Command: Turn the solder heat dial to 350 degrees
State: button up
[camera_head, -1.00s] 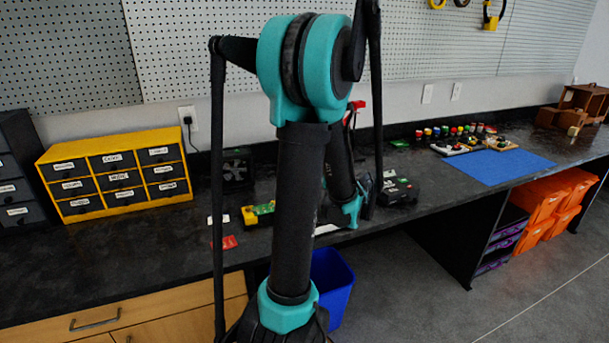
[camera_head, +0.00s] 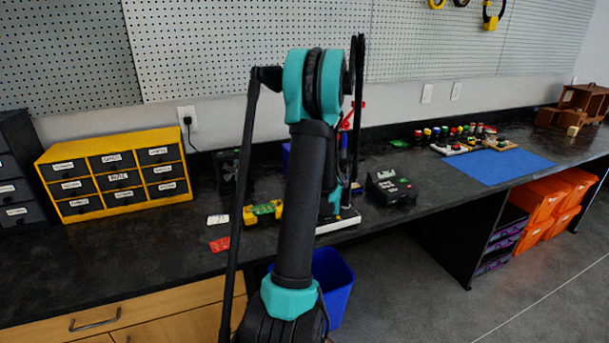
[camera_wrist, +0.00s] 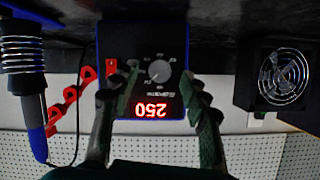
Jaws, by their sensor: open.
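The solder station (camera_wrist: 145,30) shows upside down in the wrist view, a dark box with blue edges. Its round grey dial (camera_wrist: 160,71) has a white scale around it. In the head view my arm hides the gripper and most of the station; only a bit of blue beside the arm may be the station.
A soldering iron in a coil holder (camera_wrist: 22,55) and a red stand (camera_wrist: 68,98) are left of the station in the wrist view. A black fan (camera_wrist: 280,80) is to the right. Yellow drawers (camera_head: 115,175), a black device (camera_head: 390,188) and a blue mat (camera_head: 490,168) are on the bench.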

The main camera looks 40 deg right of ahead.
jog(key=shift+x, duration=0.8)
jog(key=shift+c, duration=0.3)
grip_shut()
jog(key=m+y, duration=0.2)
jog(key=m, duration=0.1)
jog(key=shift+d+t, duration=0.2)
jog(key=shift+t, duration=0.2)
jog(key=m+t+y, duration=0.1)
jog(key=m, duration=0.2)
jog(key=shift+d+y, duration=0.1)
jog(key=shift+y, duration=0.3)
jog(key=shift+s+m, duration=0.1)
jog(key=shift+m, duration=0.2)
jog(key=shift+f, duration=0.1)
